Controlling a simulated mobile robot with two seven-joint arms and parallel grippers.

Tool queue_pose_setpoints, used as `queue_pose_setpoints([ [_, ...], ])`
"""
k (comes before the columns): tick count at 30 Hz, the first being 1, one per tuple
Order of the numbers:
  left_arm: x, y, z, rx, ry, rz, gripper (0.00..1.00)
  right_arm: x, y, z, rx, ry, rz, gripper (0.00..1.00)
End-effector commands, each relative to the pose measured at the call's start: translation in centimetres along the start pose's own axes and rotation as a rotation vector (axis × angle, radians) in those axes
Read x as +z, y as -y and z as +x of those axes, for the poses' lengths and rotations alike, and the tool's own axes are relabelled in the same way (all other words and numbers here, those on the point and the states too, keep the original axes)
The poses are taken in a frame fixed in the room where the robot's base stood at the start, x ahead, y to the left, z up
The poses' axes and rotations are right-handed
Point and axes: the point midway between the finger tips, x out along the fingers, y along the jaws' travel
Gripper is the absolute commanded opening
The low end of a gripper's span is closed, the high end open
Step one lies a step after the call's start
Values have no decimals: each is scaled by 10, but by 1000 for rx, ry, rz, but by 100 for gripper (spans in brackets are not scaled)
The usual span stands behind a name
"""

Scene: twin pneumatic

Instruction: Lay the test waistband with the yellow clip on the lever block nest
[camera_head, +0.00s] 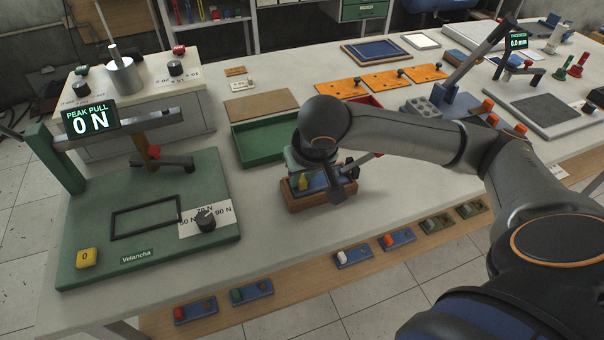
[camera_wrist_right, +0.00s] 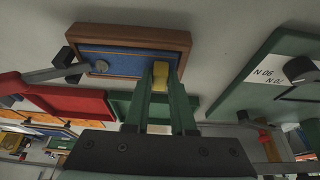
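The test waistband is a blue strip with a yellow clip (camera_head: 303,183) and a round metal stud. It lies within the brown wooden rim of the lever block nest (camera_head: 322,204), and the right wrist view shows its blue face (camera_wrist_right: 122,63). The clip's lower part is hidden. My left gripper is not in view.
A green pull tester (camera_head: 145,215) reading 0 N stands left of the nest. A green tray (camera_head: 262,145) and orange plates (camera_head: 385,80) lie behind. Several other clipped strips (camera_head: 352,255) lie on the lower shelf. Bare table shows left and right of the nest.

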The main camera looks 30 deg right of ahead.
Motion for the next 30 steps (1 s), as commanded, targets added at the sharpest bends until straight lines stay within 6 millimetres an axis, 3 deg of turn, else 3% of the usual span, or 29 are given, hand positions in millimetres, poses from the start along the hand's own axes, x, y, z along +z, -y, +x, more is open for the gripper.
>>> queue_pose_setpoints([
  [1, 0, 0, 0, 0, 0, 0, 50, 0, 0, 0, 0, 0, 0, 29],
  [7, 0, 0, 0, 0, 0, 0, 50, 0, 0, 0, 0, 0, 0, 51],
  [17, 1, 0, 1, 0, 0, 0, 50, -2, 0, -4, -1, -3, 0, 51],
  [30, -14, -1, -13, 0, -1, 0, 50, -4, 1, -92, -4, -5, 0, 51],
])
